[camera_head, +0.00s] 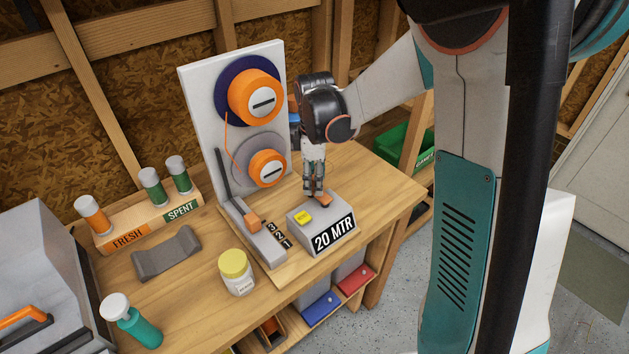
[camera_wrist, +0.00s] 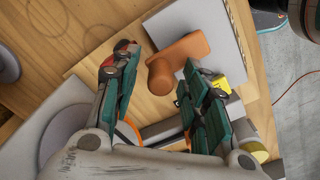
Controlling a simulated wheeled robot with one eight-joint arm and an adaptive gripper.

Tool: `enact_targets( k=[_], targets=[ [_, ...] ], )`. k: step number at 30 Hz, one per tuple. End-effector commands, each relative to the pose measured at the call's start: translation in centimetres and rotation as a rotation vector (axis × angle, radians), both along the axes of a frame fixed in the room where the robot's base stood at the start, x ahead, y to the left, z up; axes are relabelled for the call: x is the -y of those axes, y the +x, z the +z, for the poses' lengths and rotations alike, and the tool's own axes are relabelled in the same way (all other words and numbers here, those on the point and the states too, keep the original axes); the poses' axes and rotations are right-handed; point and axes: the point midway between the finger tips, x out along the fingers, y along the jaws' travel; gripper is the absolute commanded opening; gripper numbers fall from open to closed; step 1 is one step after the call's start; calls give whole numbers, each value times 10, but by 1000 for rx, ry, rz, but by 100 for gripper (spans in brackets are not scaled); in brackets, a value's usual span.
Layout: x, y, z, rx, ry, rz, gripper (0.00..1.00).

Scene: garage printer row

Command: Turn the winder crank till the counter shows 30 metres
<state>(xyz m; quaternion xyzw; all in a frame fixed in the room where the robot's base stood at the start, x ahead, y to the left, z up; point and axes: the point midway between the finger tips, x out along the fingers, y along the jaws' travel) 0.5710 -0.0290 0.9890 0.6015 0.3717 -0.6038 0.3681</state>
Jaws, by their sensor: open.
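The counter box (camera_head: 322,228) sits at the front right of the winder base, and its front label reads "20 MTR". The orange crank (camera_head: 325,200) is on top of this box, partly hidden by my fingers in the head view. My gripper (camera_head: 313,193) points down over it. In the wrist view the crank (camera_wrist: 185,54) shows an arm and a round knob (camera_wrist: 160,76). My open fingers (camera_wrist: 158,62) are on either side of the knob, with gaps visible; whether they touch it is unclear. A yellow button (camera_head: 303,217) is left of the crank.
The winder's white board (camera_head: 202,105) carries two orange-hubbed spools. A lever with an orange handle (camera_head: 253,222) stands beside labels 3, 2, 1. A yellow-lidded jar (camera_head: 236,272), a grey cradle (camera_head: 166,253) and the FRESH/SPENT rack (camera_head: 150,222) stand left.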

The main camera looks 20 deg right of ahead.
Motion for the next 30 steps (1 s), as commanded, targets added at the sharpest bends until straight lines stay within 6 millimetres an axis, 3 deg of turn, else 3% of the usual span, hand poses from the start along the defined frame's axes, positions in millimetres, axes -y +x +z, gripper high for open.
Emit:
enact_targets(
  k=[9, 14, 15, 30],
  targets=[
    [0, 0, -2, 0, 0, 0, 39],
    [0, 0, -2, 0, 0, 0, 3],
    [0, 0, -2, 0, 0, 0, 0],
    [5, 1, -1, 0, 0, -101, 0]
  ],
)
